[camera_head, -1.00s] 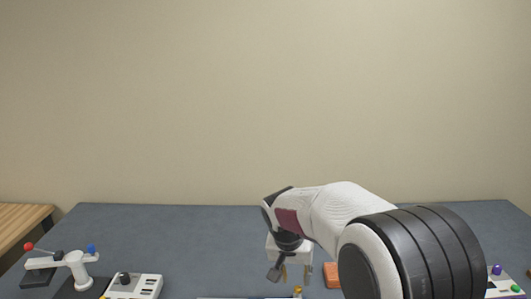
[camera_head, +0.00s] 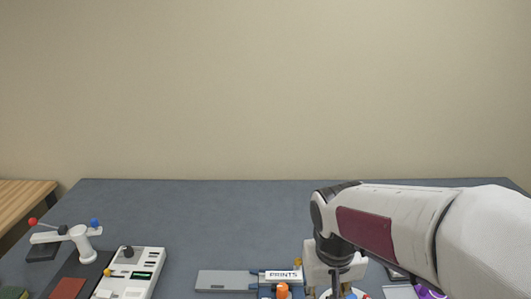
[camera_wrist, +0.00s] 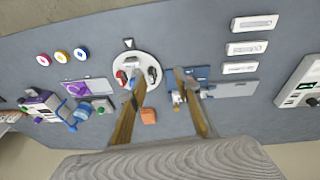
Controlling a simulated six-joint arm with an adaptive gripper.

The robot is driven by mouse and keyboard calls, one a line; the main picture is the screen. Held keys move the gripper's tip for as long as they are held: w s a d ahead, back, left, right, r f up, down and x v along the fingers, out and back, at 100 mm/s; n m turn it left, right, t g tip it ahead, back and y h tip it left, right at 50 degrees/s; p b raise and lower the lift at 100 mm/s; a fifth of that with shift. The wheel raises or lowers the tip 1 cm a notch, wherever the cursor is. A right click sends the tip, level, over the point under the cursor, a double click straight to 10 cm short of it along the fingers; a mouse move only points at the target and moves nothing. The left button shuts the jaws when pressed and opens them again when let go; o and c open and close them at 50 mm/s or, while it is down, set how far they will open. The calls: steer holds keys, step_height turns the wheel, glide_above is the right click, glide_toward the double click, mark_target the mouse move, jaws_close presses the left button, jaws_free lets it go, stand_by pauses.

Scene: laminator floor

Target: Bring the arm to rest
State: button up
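My gripper shows in the wrist view (camera_wrist: 158,80) with its two tan fingers spread apart and nothing seen between their tips. It hangs above the blue-grey table (camera_wrist: 200,35). The left fingertip overlaps a white round plate (camera_wrist: 150,62) in the picture, and the right one overlaps the left part of a grey-blue device (camera_wrist: 235,90). An orange block (camera_wrist: 148,117) shows between the fingers, lower down in the picture. In the head view my arm reaches in from the right, and the gripper's fingers are mostly cut off at the bottom edge.
A white console (camera_head: 132,273) and a white post with red and blue balls (camera_head: 80,240) stand at the left. A device marked PRINTS (camera_head: 283,275) is left of my wrist. A purple and blue device (camera_wrist: 66,108) is at the left. The table's back strip is clear.

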steer(key=s+d+r+t, duration=0.1)
steer(key=s+d+r, duration=0.1)
steer(key=s, duration=0.6)
steer(key=s+d+r+t, duration=0.2)
steer(key=s+r, duration=0.1)
steer(key=s, duration=0.6)
steer(key=shift+d+r+m+y, duration=0.3)
steer(key=shift+d+r+m, duration=0.05)
steer(key=shift+d+m, duration=0.05)
